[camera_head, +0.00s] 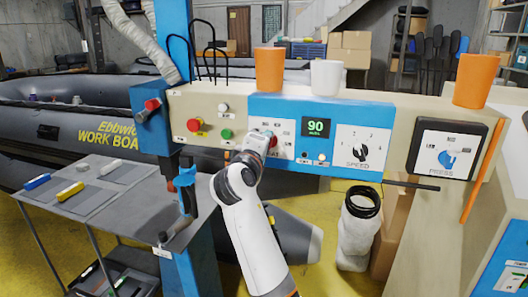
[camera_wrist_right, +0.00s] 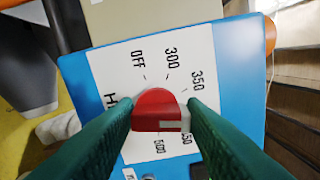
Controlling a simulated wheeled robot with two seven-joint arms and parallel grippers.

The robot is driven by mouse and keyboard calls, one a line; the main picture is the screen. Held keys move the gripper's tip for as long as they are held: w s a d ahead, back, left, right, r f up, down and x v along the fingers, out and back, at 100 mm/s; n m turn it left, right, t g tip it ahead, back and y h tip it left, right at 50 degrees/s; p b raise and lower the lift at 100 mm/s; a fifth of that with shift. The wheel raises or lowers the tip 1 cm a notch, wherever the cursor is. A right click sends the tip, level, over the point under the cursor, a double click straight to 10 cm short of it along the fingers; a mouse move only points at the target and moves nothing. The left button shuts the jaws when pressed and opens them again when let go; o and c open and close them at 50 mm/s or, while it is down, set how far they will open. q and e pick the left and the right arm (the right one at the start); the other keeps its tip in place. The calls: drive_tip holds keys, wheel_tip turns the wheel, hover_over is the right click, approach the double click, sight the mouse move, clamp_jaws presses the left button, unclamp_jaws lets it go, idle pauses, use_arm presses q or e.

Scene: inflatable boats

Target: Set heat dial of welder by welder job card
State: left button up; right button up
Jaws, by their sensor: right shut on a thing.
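The welder's heat dial (camera_wrist_right: 156,100) is a red knob on a white scale plate (camera_wrist_right: 105,68). My right gripper (camera_wrist_right: 161,112) is shut on it, one green finger at each side. The scale reads OFF, 300 and 350, with 500 below; a number ending in 50 is partly covered by a finger. A white mark on the knob's face lies toward the right finger; the exact setting is unclear. In the head view my right gripper (camera_head: 265,141) reaches the blue welder panel (camera_head: 300,104) and covers most of the dial. I cannot make out the job card. My left gripper is not in view.
A display (camera_head: 316,128) reads 90 beside the black SPEED dial (camera_head: 360,152). Red (camera_head: 195,125) and green (camera_head: 227,134) buttons sit left of the dial. Cups stand on top.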

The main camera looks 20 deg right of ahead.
drive_tip(key=shift+f+m+b, duration=0.1)
drive_tip(key=shift+m+b, duration=0.2)
drive_tip(key=shift+m, duration=0.3)
drive_tip(key=o, duration=1)
